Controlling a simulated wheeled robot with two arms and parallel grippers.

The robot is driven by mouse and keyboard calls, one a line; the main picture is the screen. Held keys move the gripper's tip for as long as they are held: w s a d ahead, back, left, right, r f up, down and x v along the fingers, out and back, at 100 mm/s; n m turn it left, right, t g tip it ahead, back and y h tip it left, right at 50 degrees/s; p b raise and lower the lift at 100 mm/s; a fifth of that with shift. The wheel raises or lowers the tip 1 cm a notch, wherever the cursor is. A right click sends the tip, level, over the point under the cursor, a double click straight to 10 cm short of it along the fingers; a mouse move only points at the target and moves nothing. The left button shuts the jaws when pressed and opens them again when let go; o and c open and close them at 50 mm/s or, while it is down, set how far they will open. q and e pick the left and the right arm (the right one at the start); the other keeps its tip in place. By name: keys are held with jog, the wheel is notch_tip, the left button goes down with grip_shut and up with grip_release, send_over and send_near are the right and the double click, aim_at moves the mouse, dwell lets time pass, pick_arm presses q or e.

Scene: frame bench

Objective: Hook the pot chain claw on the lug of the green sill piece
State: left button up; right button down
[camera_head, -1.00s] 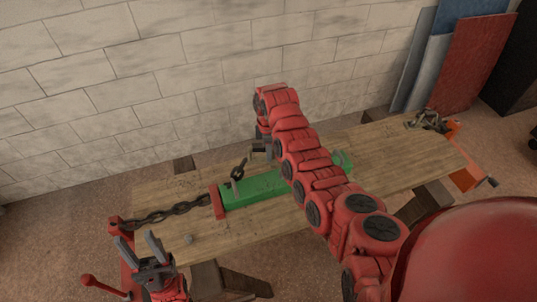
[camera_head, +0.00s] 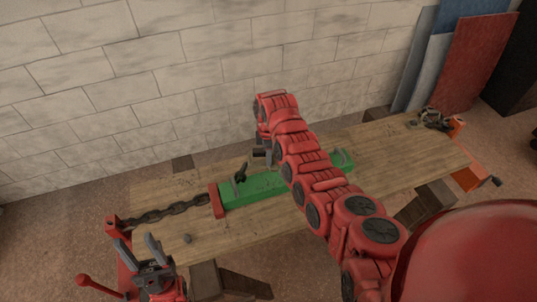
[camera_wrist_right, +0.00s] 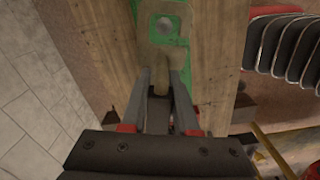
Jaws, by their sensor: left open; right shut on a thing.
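The green sill piece (camera_head: 262,186) lies along the wooden bench, partly hidden behind my right arm. A dark chain claw (camera_head: 240,174) hangs at its left part; I cannot tell whether it touches the lug. My right gripper (camera_head: 260,156) is over the sill piece, beside the claw, shut on what looks like the claw's end. In the right wrist view, the jaws (camera_wrist_right: 165,95) close around a dull brownish piece, with a round grey spot (camera_wrist_right: 165,25) on the green piece beyond; I cannot tell if this is the lug. My left gripper (camera_head: 142,246) is open and empty at the bench's front left.
A dark chain (camera_head: 165,213) runs from a red bracket (camera_head: 216,201) to a red fixture (camera_head: 113,227) at the left edge. An orange clamp (camera_head: 467,178) and another chain (camera_head: 432,119) are at the right end. A wall stands behind. A small grey knob (camera_head: 187,239) sits near the front edge.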

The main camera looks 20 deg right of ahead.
jog(key=shift+f+b, duration=1.85)
jog(key=shift+f, duration=1.35)
jog(key=c, duration=0.6)
grip_release()
notch_tip(320, 180, up, 9)
jog(key=b, duration=0.3)
jog(key=shift+f, duration=0.2)
notch_tip(320, 180, up, 3)
jog(key=shift+r+p, duration=0.1)
jog(key=shift+p, duration=0.75)
jog(key=shift+r, duration=2.8)
